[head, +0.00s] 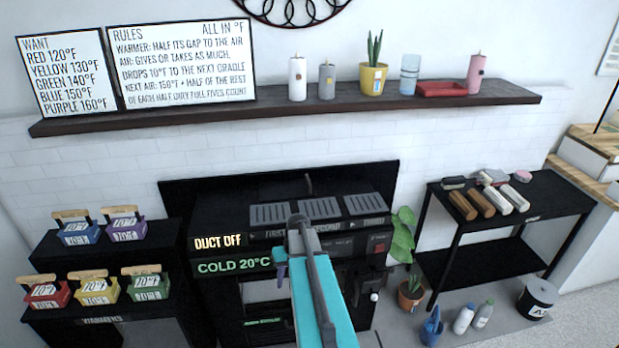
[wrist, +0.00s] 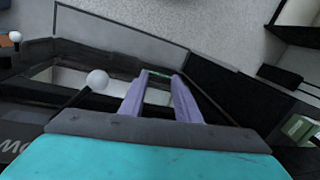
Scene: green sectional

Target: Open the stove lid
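The black stove (head: 262,307) stands in the middle of the head view, against the white brick wall. Its front has a glass window and a glowing sign reading COLD 20°C. My teal arm crosses in front and hides part of the front. I cannot tell which panel is the lid. A white ball knob on a dark rod (wrist: 97,80) shows left of my fingers in the wrist view. My gripper (wrist: 157,85) has its two purple fingers apart, with nothing seen between them. In the head view only a bit of purple finger (head: 281,270) shows.
Coloured warmers with wooden handles (head: 93,287) stand on black steps at left. A black side table (head: 490,262) with logs is at right. Plant pots (head: 411,296), bottles (head: 463,318) and a black bucket (head: 537,297) stand on the floor at right. A mantel shelf (head: 340,106) runs above.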

